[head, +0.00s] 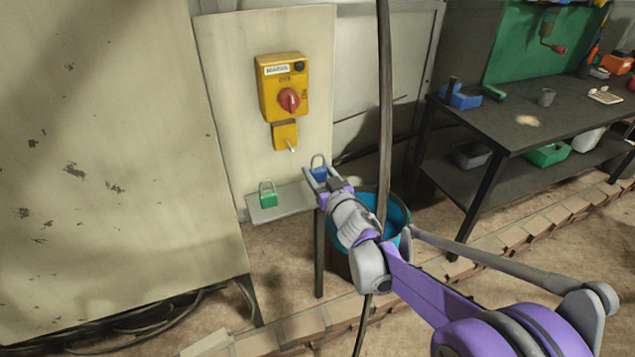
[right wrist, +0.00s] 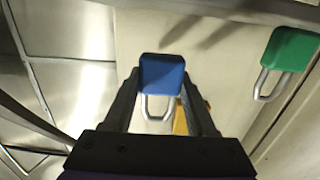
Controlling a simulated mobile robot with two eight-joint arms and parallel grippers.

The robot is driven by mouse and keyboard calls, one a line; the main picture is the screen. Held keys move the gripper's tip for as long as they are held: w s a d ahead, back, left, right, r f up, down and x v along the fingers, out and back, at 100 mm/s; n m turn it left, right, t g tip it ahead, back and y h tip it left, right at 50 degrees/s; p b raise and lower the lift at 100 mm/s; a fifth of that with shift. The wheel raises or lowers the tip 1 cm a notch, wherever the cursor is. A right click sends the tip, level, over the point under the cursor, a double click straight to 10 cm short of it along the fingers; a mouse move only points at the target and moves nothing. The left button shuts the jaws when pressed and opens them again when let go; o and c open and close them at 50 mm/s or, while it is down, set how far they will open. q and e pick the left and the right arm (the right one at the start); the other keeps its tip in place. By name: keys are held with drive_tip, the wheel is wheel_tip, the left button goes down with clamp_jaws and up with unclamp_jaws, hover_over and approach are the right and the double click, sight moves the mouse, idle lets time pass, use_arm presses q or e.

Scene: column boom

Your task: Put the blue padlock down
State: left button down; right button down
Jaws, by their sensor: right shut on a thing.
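The blue padlock (head: 319,173) is between the fingers of my right gripper (head: 321,180), at the right end of the small shelf (head: 290,207). Its shackle points up in the head view. The right wrist view shows the blue padlock (right wrist: 162,72) between the two dark fingers of my right gripper (right wrist: 162,85), which is shut on it. I cannot tell whether the padlock touches the shelf. A green padlock (head: 268,195) stands on the shelf to the left, and it also shows in the right wrist view (right wrist: 291,49). My left gripper is not in view.
A yellow switch box (head: 283,87) with a red knob is on the panel above the shelf. A blue bucket (head: 397,217) stands behind my right arm. A dark cable (head: 385,100) hangs close to it. A workbench (head: 540,118) is at the right.

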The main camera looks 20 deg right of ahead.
sight(318, 182)
drive_tip(key=shift+w+f, duration=0.15)
drive_tip(key=shift+f, duration=0.8)
drive_tip(key=shift+w+f, duration=0.1)
drive_tip(key=shift+f, duration=0.8)
drive_tip(key=shift+f+b, duration=0.2)
drive_tip(key=shift+b, duration=0.1)
drive_tip(key=shift+c, duration=1)
unclamp_jaws()
drive_tip(key=shift+r, duration=0.1)
